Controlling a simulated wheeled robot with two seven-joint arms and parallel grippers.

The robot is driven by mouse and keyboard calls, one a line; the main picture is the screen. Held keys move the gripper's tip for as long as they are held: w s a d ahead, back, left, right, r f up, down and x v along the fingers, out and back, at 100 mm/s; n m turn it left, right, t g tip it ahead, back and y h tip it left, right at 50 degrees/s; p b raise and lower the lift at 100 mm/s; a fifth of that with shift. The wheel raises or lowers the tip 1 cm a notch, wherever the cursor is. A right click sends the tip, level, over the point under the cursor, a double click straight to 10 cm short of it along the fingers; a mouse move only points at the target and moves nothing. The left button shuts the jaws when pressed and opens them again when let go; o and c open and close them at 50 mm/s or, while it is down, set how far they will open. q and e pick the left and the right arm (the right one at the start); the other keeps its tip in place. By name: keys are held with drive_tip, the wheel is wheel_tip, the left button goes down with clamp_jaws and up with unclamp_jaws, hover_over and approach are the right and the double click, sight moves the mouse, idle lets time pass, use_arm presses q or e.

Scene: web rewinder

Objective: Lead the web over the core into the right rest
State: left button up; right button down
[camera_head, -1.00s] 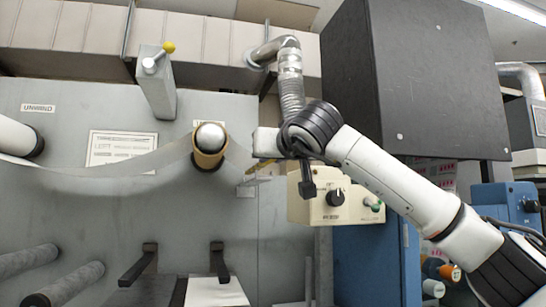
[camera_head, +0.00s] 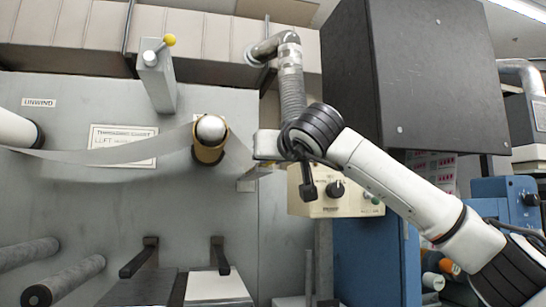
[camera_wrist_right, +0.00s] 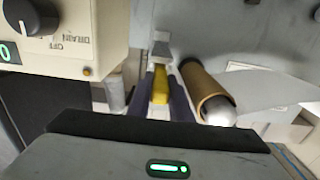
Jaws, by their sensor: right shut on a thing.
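The grey, see-through web (camera_head: 100,155) sags from the left roll and passes over the brown core (camera_head: 208,150) with its silver end. Right of the core the web slopes down toward my right gripper (camera_head: 259,167). In the right wrist view the right gripper (camera_wrist_right: 161,76) is shut on a yellow tab (camera_wrist_right: 160,88). A small grey block (camera_wrist_right: 161,48), apparently the right rest, lies just beyond the tips. The core (camera_wrist_right: 208,92) lies close right of the fingers in the wrist view. My left gripper is out of view.
A cream control box (camera_head: 320,205) with a knob stands close right of the gripper. A grey post with a yellow knob (camera_head: 170,40) rises above the core. Two black brackets (camera_head: 140,258) (camera_head: 219,256) jut out below. The panel between core and brackets is clear.

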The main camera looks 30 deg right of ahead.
drive_tip(key=c, duration=1.5)
unclamp_jaws()
drive_tip(key=shift+c, duration=0.2)
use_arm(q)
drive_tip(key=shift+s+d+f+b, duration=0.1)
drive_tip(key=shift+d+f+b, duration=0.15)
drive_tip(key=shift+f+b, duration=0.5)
use_arm(e)
drive_tip(key=v, duration=1)
drive_tip(key=shift+s, duration=0.2)
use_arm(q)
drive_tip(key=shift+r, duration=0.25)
